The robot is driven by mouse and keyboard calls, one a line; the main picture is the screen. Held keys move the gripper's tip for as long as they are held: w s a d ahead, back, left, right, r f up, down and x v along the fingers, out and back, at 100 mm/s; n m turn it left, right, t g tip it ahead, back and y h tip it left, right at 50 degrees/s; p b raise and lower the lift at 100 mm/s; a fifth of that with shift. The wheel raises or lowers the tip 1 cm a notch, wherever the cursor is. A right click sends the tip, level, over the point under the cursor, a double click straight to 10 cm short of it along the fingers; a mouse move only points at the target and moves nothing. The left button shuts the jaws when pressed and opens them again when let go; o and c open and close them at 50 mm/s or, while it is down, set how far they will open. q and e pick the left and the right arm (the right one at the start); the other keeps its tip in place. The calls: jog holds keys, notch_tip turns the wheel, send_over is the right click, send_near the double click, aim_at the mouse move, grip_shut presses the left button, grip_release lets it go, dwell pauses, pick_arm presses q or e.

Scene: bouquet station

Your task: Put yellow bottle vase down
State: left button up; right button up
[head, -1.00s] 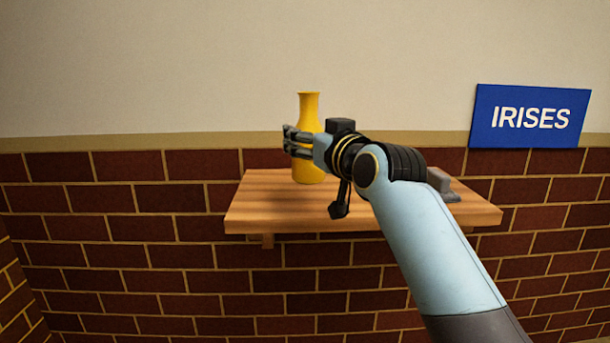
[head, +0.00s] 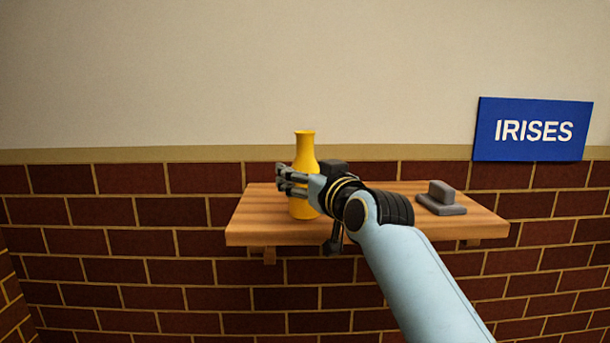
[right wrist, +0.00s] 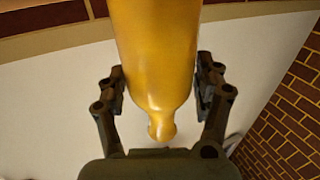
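The yellow bottle vase (head: 305,152) is upright over the left part of the wooden shelf (head: 385,225), narrow neck up. My right gripper (head: 290,181) is shut on its body, coming from the right, and its fingers cover part of the vase. In the right wrist view the vase (right wrist: 158,50) appears neck-down between the two fingers, one on each side. The vase's base shows low against the shelf top, but I cannot tell whether it touches the wood. My left gripper is not in view.
A grey block-like object (head: 441,200) on a flat base sits on the shelf's right part. A blue IRISES sign (head: 532,130) hangs on the wall above right. Bare shelf lies between the block and my gripper. A brick wall (head: 130,240) is behind.

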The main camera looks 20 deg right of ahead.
jog(key=shift+o, duration=0.3)
jog(key=shift+r, duration=0.15)
jog(key=shift+s, duration=0.35)
jog(key=s+d+p, duration=0.1)
jog(key=s+p, duration=0.1)
jog(key=s, duration=0.9)
jog(key=shift+s+d, duration=0.15)
